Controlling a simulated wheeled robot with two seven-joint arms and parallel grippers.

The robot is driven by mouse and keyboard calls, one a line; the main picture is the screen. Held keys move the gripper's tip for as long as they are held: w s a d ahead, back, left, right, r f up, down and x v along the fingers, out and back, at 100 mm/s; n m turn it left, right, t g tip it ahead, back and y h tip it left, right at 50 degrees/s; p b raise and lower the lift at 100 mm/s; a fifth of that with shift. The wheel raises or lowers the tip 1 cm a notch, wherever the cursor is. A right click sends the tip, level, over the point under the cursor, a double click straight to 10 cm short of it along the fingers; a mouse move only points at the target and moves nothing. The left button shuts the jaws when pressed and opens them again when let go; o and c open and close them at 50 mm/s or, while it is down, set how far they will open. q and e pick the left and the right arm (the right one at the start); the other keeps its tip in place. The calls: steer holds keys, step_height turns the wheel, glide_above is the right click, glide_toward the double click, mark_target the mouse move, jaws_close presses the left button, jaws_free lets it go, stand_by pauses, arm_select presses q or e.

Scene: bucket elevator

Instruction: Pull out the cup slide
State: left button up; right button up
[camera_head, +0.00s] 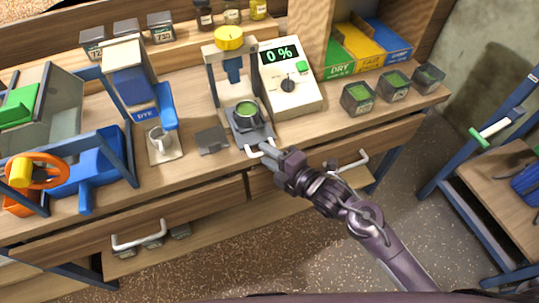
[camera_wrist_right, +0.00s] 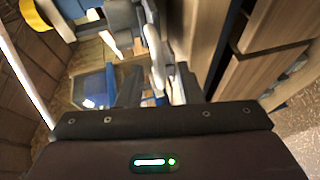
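The cup slide (camera_head: 262,134) is a dark grey plate below the press with the yellow knob. It has a pale handle (camera_head: 250,153) at its front end. A cup of green material (camera_head: 247,112) stands on the slide under the press. My right gripper (camera_head: 272,152) is at the handle's right side, with its fingertips at or very close to it. I cannot tell whether the fingers are closed on the handle. My left gripper is not in view.
A meter (camera_head: 291,78) reading 0 % stands right of the press. A grey square plate (camera_head: 212,140) and a small cup (camera_head: 160,139) sit to the left. Several sample boxes (camera_head: 357,97) stand at right. Drawer handles (camera_head: 139,235) project from the bench front.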

steer(key=v, duration=0.8)
steer(key=shift+b, duration=0.45)
steer(key=shift+f, duration=0.1)
steer(key=s+d+f+m+g+h, duration=0.15)
steer(key=d+f+m+h, duration=0.35)
steer(key=f, duration=1)
steer(key=s+d+f+m+g+h, duration=0.15)
steer(key=d+f+m, duration=0.6)
steer(key=f, duration=0.75)
steer(key=s+d+f+m+g+h, duration=0.1)
steer(key=s+d+f+m+g, duration=0.15)
steer(key=s+f, duration=0.4)
steer(key=s+d+f+m+g+h, duration=0.1)
steer(key=s+f+m+h, duration=0.15)
steer(key=s+f, duration=0.4)
steer(key=s+f+m+g, duration=0.2)
steer(key=s+f, duration=0.2)
steer(key=s, duration=0.4)
steer(key=s+f+m+g, duration=0.2)
steer(key=s+f+m, duration=0.1)
steer(key=s, duration=0.5)
steer(key=shift+s+a+f, duration=0.25)
steer(key=shift+a+f, duration=0.2)
steer(key=shift+f, duration=0.25)
